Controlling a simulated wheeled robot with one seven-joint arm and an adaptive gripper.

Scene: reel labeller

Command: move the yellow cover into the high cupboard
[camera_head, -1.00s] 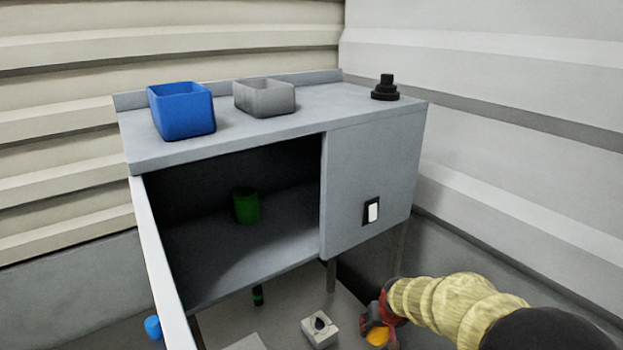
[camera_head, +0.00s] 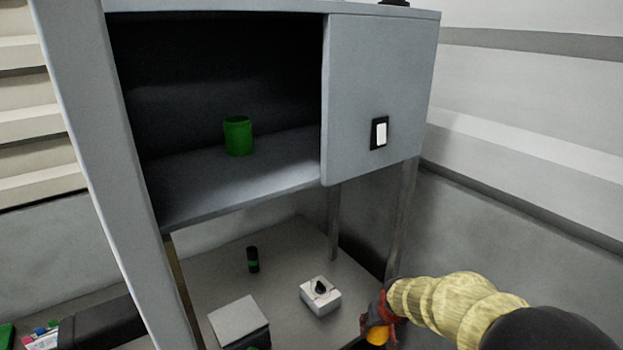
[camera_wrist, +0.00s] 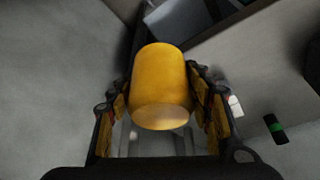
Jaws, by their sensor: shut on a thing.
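The yellow cover (camera_wrist: 160,85) is a short yellow cylinder, gripped between the two fingers of my gripper (camera_wrist: 160,112) in the wrist view. In the head view the cover (camera_head: 377,336) shows only as a small yellow patch in my gripper (camera_head: 375,322), at the lower right, below the cupboard. The high cupboard (camera_head: 225,195) is grey and raised on legs. Its left compartment is open, with a door (camera_head: 100,150) swung out at the left; its right part is closed by a panel (camera_head: 375,80). A green cup (camera_head: 238,136) stands inside the open compartment.
Below the cupboard, a surface (camera_head: 290,255) holds a white box with a black knob (camera_head: 320,296), a dark cylinder with a green band (camera_head: 253,260) and a grey box (camera_head: 238,322). A cupboard leg (camera_head: 402,215) stands near my arm. The shelf around the green cup is clear.

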